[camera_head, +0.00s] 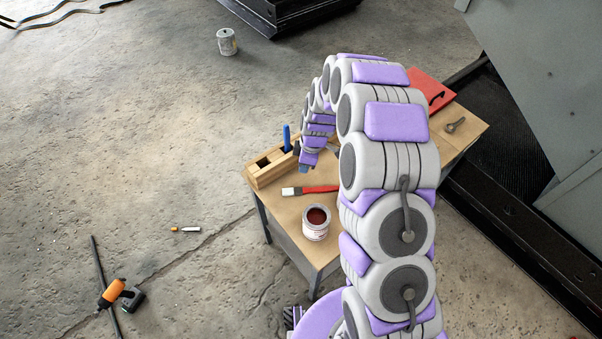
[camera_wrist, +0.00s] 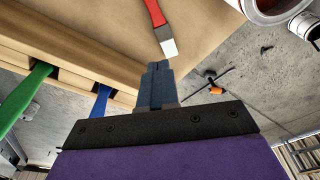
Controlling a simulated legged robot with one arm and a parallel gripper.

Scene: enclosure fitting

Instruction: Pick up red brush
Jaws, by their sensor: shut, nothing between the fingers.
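The red brush (camera_head: 310,189) lies flat on the wooden table, with its pale bristle end to the left and its red handle running right behind my arm. In the wrist view the brush (camera_wrist: 159,25) shows its red handle at the top and its pale end pointing toward my fingers. My gripper (camera_wrist: 157,67) is shut and empty, its fingertips just short of the pale end in that picture. In the head view my gripper (camera_head: 305,168) hangs above the table, just beyond the brush. I cannot tell its exact height.
An open paint can (camera_head: 316,223) stands near the brush at the table's front. A wooden holder (camera_head: 265,175) with a blue-handled tool (camera_head: 287,138) and a green-handled tool (camera_wrist: 25,98) is left of my gripper. A red item (camera_head: 428,86) lies at the back of the table (camera_head: 335,172).

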